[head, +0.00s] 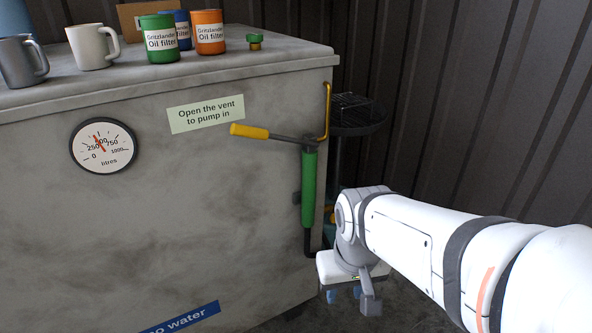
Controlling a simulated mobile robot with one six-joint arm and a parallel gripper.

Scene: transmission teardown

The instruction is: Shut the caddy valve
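A dark round pan with a mesh grate (352,112) stands on a post behind the right end of the grey tank; it may be the caddy. Its lower part is mostly hidden by the tank, the green pump and my arm. Small yellow and blue parts (328,214) show low beside the tank, too small to tell whether one is a valve. No valve is clearly visible. My gripper (351,296) points down in front of the tank's lower right corner, below the pump. It appears to touch nothing, and its finger gap is unclear.
The grey tank (230,190) fills the left, with a litre gauge (102,146). A green hand pump (308,190) with a yellow-gripped lever (250,132) stands at its right edge. Mugs, oil filters and a small green cap (254,41) sit on top. A corrugated wall stands behind.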

